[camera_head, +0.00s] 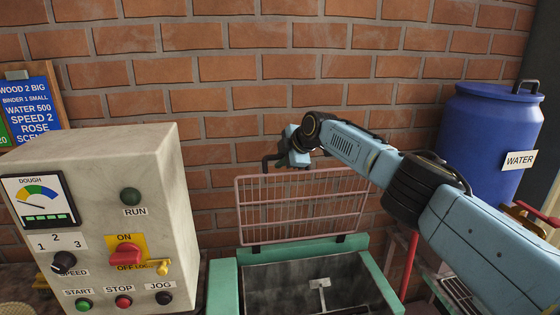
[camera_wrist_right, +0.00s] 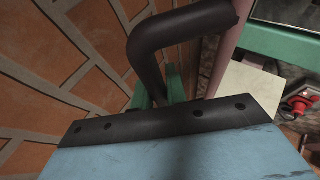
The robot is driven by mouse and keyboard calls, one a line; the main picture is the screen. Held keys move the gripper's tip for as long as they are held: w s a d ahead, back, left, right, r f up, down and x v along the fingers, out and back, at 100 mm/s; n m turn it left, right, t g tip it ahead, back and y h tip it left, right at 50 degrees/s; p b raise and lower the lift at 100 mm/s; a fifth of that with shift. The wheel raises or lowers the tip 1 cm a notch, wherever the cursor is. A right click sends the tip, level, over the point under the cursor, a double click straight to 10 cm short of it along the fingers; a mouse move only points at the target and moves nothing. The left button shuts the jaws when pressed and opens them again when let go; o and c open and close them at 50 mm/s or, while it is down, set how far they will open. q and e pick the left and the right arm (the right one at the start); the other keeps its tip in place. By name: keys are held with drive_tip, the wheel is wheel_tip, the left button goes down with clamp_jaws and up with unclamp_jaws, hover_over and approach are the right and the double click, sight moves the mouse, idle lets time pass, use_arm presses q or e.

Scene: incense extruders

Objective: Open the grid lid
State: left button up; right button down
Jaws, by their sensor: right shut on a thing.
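The grid lid (camera_head: 303,205) is a pinkish wire grid. It stands raised, close to upright, at the back of a green-framed hopper (camera_head: 222,285), in front of the brick wall. Its dark bent handle (camera_head: 267,163) is at the lid's upper left and shows large in the wrist view (camera_wrist_right: 165,45). My right gripper (camera_head: 283,160) is at the lid's top edge, shut on the handle; its fingertips are mostly hidden. In the wrist view the lid's pink frame (camera_wrist_right: 228,42) runs beside the handle. My left gripper is out of view.
A control box (camera_head: 160,200) with a red switch, knob and buttons stands at the left of the hopper. A blue water barrel (camera_head: 488,135) is at the right, behind my right arm. The hopper mouth (camera_head: 285,290) is uncovered, with a metal piece (camera_head: 319,284) inside.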

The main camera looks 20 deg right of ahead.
drive_tip(key=shift+s+d+f, duration=0.1)
drive_tip(key=shift+f, duration=0.35)
drive_tip(key=c, duration=1.7)
unclamp_jaws()
drive_tip(key=shift+w, duration=0.25)
drive_tip(key=b+v, duration=0.1)
drive_tip(key=v, duration=1.2)
drive_tip(key=shift+r, duration=0.2)
drive_tip(key=shift+s, duration=0.1)
